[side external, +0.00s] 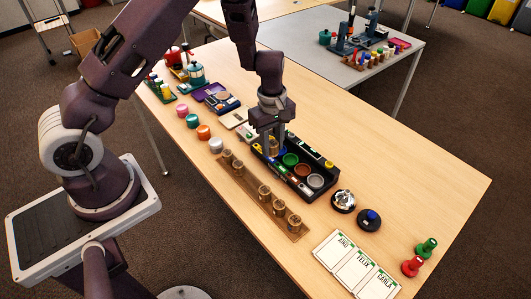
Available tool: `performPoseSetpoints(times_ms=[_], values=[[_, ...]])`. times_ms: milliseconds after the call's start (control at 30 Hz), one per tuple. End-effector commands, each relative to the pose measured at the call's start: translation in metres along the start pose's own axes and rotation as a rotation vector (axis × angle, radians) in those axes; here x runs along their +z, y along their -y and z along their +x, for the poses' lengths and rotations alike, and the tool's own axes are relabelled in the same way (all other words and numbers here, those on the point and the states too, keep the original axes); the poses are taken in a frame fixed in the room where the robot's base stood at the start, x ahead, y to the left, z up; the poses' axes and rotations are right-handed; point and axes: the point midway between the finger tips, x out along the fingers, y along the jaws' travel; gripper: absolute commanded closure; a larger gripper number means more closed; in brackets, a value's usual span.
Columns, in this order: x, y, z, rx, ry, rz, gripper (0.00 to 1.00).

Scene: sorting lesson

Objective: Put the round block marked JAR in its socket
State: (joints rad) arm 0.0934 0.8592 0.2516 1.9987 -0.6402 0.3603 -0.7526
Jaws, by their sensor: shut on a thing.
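My gripper (273,152) points down over the left part of the black tray, behind the long wooden board (250,181). It is shut on a small brownish round block (273,144), mostly hidden between the fingers; no marking on it can be read. The board carries several round wooden blocks, among them one at its far end (227,156), one in the middle (265,192) and one near its front end (295,223). A wider gap shows between the far pair and the middle block. Their labels are too small to read, so I cannot tell which socket is JAR's.
The black tray (299,190) holds coloured cups and small items. A row of coloured round pots (203,132) stands left of the board. A silver bell (343,201), a dark blue-topped item (369,219) and name cards (356,265) lie towards the front.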

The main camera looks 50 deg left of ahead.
Motion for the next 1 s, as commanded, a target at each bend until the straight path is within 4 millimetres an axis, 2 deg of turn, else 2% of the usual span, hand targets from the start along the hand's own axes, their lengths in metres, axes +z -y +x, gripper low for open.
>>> performPoseSetpoints(times_ms=[33,100,233,367,700,1000], values=[[0.0,-0.018,0.001,0.003,-0.005,0.007,1.0],[0.002,-0.038,0.0,-0.001,-0.009,0.014,1.0],[0.005,-0.06,-0.003,-0.009,-0.019,0.025,1.0],[0.006,-0.064,0.003,-0.014,-0.021,0.027,1.0],[0.005,-0.064,0.045,-0.013,-0.02,0.027,1.0],[0.004,-0.064,0.054,-0.011,-0.02,0.026,1.0]])
